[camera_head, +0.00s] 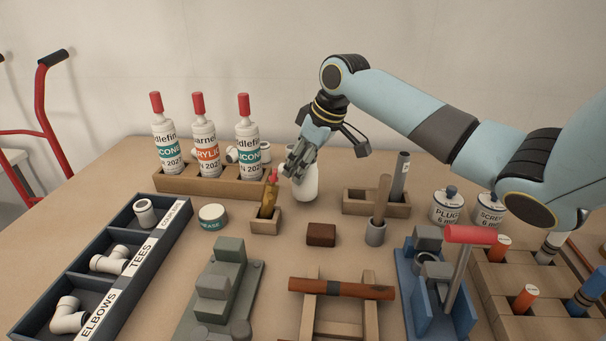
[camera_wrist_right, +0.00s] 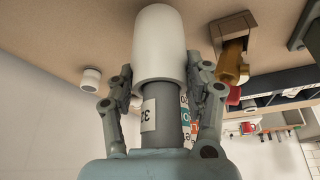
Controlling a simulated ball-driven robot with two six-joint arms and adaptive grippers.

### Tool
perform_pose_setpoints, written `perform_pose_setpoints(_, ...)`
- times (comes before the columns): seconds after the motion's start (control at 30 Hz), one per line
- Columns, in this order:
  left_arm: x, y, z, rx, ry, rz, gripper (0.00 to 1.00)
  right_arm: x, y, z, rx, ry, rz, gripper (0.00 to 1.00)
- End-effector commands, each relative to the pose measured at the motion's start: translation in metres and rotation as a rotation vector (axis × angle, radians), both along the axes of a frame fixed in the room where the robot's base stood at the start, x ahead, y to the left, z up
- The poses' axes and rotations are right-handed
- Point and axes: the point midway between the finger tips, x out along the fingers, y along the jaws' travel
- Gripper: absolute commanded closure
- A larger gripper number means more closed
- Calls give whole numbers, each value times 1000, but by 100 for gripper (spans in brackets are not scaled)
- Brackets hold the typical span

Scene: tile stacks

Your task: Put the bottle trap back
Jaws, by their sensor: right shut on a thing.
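My right gripper (camera_head: 302,160) reaches down over the back middle of the table. It is shut on the bottle trap, a white rounded cup (camera_head: 306,188) with a grey stem. The right wrist view shows the white cup (camera_wrist_right: 158,45) beyond the fingers. The grey stem (camera_wrist_right: 163,112), with a white "32" label, lies between the right gripper's fingers (camera_wrist_right: 162,95). I cannot tell whether the cup touches the table. My left gripper is not in view.
A wooden rack (camera_head: 215,188) with several sealant bottles stands left of the trap. A small wooden block (camera_head: 266,224) holds a yellow-and-red tool in front. A wooden holder (camera_head: 362,207) with a grey tube stands right. A compartment tray (camera_head: 70,270) holds white fittings.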

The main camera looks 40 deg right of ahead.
Motion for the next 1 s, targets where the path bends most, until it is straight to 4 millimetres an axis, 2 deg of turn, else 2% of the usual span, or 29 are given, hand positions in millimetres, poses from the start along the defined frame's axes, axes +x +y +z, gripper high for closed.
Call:
perform_pose_setpoints(0.03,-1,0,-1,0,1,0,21,-1,1,-10,3,3,-1,87)
perform_pose_setpoints(0.13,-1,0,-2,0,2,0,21,0,1,-22,2,1,0,87)
perform_pose_setpoints(0.5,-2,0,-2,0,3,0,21,0,0,-26,0,-1,0,87)
perform_pose_setpoints(0.53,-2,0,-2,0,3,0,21,-1,0,-26,0,0,0,46)
perform_pose_setpoints(0.6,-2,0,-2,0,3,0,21,-1,0,-26,0,0,0,36)
perform_pose_setpoints(0.7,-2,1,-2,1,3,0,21,-1,0,-26,0,0,0,26)
perform_pose_setpoints(1.0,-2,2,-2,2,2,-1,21,0,0,-22,0,-1,1,26)
